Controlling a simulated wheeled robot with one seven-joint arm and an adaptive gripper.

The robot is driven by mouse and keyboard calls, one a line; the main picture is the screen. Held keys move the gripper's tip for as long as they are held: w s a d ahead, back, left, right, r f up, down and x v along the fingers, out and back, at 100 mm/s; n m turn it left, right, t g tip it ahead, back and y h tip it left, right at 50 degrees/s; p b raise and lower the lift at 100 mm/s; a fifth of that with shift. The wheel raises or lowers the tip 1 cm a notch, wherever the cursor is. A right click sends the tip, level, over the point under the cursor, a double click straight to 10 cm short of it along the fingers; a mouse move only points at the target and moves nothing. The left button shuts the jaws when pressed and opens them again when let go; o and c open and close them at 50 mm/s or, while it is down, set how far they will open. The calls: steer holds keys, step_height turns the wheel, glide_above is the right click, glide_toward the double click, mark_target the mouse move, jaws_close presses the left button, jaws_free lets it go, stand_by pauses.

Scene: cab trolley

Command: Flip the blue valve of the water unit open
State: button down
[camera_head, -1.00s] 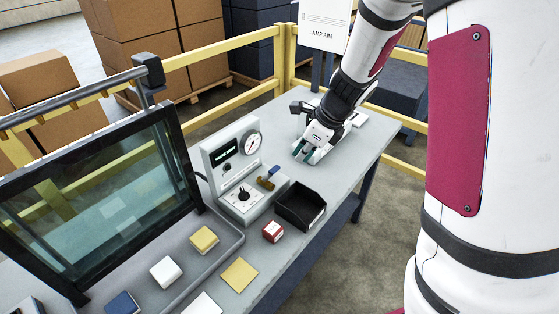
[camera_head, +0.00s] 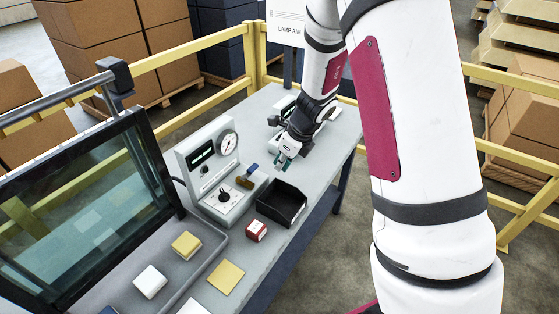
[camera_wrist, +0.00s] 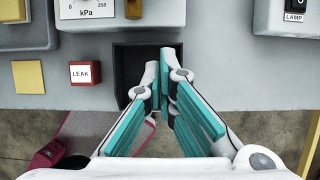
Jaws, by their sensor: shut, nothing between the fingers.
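The water unit (camera_head: 207,160) is a pale grey box with a round gauge, standing on the bench in the head view. Its blue valve handle (camera_head: 253,168) sits on a brass body (camera_head: 244,182) on the unit's right part and tilts up to the right. My gripper (camera_head: 281,164) is above the bench, to the right of the handle and apart from it. In the wrist view my gripper's fingertips (camera_wrist: 167,54) are together with nothing between them, over a black open bin. The blue handle cannot be made out in the wrist view.
The black bin (camera_head: 298,213) stands just in front of the valve, with a red cube (camera_head: 256,231) beside it. A yellow square (camera_head: 226,277) lies nearby. A glass-fronted tank (camera_head: 85,215) stands left. A yellow railing (camera_head: 212,40) runs behind the bench.

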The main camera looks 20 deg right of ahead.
mark_target(250, 172)
steer(key=x, duration=0.7)
steer(key=shift+w+a+r, duration=0.1)
steer(key=shift+w+a, duration=0.45)
steer(key=shift+w, duration=0.2)
steer(key=shift+w+a+r, duration=0.1)
steer(key=shift+w+a, duration=0.45)
steer(key=shift+w, duration=0.25)
